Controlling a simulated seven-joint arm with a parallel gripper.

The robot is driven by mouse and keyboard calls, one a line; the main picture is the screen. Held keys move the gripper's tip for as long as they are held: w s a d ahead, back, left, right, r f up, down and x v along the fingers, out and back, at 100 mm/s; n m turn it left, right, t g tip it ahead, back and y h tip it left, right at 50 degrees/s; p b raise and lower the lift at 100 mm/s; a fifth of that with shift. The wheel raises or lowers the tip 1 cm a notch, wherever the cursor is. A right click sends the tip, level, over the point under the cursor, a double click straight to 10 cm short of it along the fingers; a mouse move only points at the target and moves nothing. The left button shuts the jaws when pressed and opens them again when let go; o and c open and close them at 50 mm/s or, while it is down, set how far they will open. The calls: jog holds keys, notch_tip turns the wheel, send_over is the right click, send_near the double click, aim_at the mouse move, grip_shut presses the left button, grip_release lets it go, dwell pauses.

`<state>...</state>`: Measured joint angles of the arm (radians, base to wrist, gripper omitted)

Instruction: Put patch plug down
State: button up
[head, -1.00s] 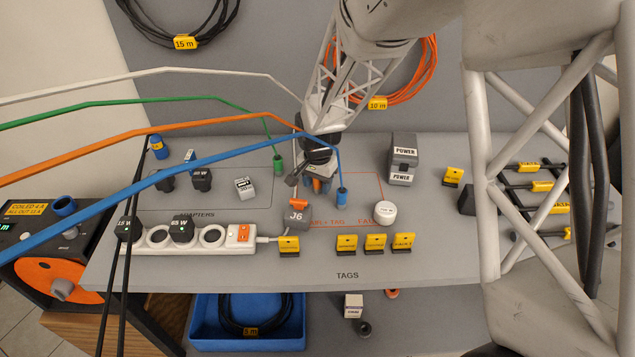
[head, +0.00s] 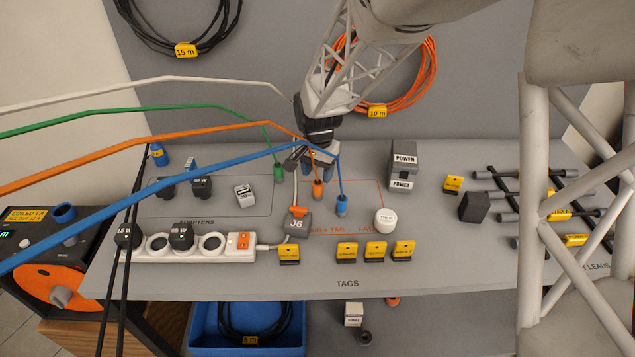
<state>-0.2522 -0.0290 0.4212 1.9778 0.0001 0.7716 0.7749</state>
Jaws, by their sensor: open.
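Three coloured plugs stand on the grey bench, each on a matching lead: a green plug (head: 278,172), an orange plug (head: 318,189) and a blue plug (head: 342,205). I cannot tell by a label which is the patch plug. My gripper (head: 318,169) is open, just above and behind the orange plug, its fingers pointing down. The orange plug stands upright and looks free of the fingers, though the contact is hard to see.
A J6 box (head: 297,224) sits in front of the plugs, beside a white power strip (head: 213,245). A round white puck (head: 385,219), yellow tags (head: 376,251) and stacked POWER boxes (head: 402,172) stand to the right. The coloured leads cross above the bench's left side.

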aim_at(319, 184)
jog(key=shift+r, duration=2.6)
jog(key=shift+s+d+r, duration=0.15)
jog(key=shift+s+r, duration=0.05)
jog(key=s+d+r+n+t, duration=0.1)
jog(key=s+d+r, duration=0.4)
jog(key=s, duration=0.2)
jog(key=s+d+r+n, duration=0.2)
jog(key=s+d+r, duration=0.3)
jog(key=s, duration=0.2)
jog(key=s+d+r+n, duration=0.1)
jog(key=s+d, duration=0.2)
jog(key=s, duration=0.5)
jog(key=s+d+n+t, duration=0.1)
jog(key=s+d, duration=0.2)
jog(key=s, duration=0.6)
jog(key=shift+s+r+n+t, duration=0.3)
jog(key=shift+r+n, duration=0.1)
jog(key=shift+o, duration=0.4)
